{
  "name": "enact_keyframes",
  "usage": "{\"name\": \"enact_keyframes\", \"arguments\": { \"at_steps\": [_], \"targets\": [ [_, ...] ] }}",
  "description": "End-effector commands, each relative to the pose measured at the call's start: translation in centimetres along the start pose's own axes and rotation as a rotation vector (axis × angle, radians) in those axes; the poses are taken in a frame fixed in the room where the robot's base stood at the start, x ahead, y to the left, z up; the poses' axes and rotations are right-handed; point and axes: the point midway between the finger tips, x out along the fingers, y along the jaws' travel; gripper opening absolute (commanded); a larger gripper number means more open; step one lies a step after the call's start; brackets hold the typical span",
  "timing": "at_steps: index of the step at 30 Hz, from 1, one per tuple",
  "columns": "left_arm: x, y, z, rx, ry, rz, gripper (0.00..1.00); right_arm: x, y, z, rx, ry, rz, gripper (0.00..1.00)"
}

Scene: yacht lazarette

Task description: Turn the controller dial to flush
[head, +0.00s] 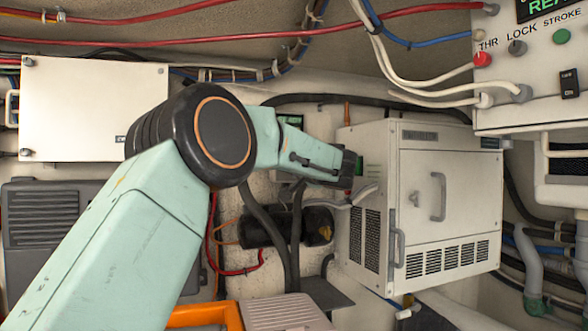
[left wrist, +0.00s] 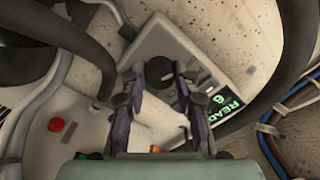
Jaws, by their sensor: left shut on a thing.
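In the left wrist view, the controller (left wrist: 171,42) is a pale box on a speckled wall, seen tilted. Its dark display (left wrist: 226,105) shows green letters reading "READ" and a digit. A round black dial (left wrist: 159,69) stands out from the face. My left gripper (left wrist: 160,80) has its two fingers on either side of the dial, shut on it. In the head view, my left gripper (head: 349,168) is by the wall, left of a white cabinet. My arm hides the dial there, and its pointer and markings cannot be made out. My right gripper is not in view.
The white cabinet (head: 451,190) with handles stands close to the right of my gripper. Black hoses (head: 289,225) hang just below. A panel (head: 535,90) with knobs is at upper right. A white box (head: 92,110) is behind my arm at left. Cables run along the top.

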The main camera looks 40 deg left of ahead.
Motion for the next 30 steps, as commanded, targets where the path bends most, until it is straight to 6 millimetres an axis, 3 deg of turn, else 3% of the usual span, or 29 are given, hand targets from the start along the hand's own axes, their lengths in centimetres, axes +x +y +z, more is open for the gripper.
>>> {"name": "enact_keyframes", "arguments": {
  "at_steps": [11, 30],
  "targets": [
    [-0.2, 0.2, -0.1, 0.142, 0.005, 0.000, 0.00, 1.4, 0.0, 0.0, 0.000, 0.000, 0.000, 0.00],
    [-0.2, 0.3, -0.1, 0.735, 0.006, 0.001, 0.00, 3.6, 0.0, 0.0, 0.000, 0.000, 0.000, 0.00]
  ]
}}
